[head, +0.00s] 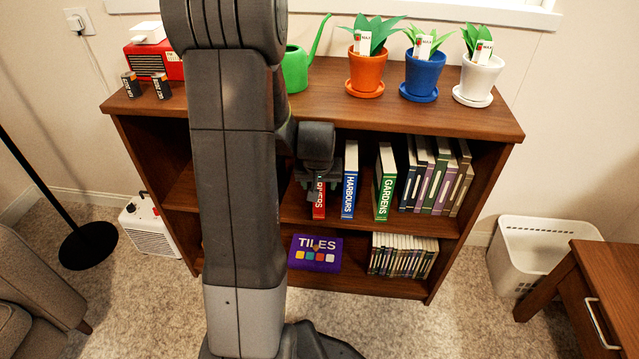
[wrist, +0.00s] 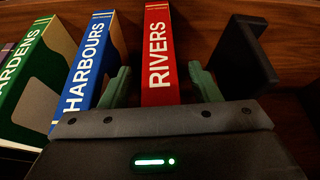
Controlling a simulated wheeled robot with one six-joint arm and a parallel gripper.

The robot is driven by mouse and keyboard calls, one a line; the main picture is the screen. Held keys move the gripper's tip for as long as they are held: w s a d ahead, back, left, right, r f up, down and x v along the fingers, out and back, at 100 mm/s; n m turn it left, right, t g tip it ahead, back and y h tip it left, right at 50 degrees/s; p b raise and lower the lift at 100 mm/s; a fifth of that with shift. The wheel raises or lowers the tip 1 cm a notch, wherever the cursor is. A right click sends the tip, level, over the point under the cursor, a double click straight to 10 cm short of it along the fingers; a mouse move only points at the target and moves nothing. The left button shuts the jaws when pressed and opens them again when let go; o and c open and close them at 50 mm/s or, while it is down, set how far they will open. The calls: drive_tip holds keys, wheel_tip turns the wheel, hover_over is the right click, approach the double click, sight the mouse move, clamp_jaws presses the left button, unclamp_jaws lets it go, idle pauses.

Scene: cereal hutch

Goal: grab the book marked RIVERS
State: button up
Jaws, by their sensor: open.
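The red book marked RIVERS (wrist: 160,62) stands upright in the middle of the wrist view, its spine facing me. In the head view its red spine (head: 319,206) shows on the middle shelf, its upper part hidden behind my gripper (head: 319,178). My gripper is open in the wrist view (wrist: 161,78), with one greenish finger on each side of the RIVERS spine. A gap shows between the spine and each finger. The left finger is between RIVERS and the blue HARBOURS book (wrist: 92,72). I cannot tell how deep the fingertips reach.
HARBOURS also shows in the head view (head: 350,185), with green GARDENS (head: 385,185) and several dark books (head: 435,180) to its right. A dark angular piece (wrist: 248,55) is right of my right finger. Potted plants (head: 367,72) stand on the hutch top. A TILES box (head: 315,254) lies below.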

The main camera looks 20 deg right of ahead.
drive_tip(key=shift+r, duration=0.1)
clamp_jaws()
drive_tip(key=shift+r, duration=0.15)
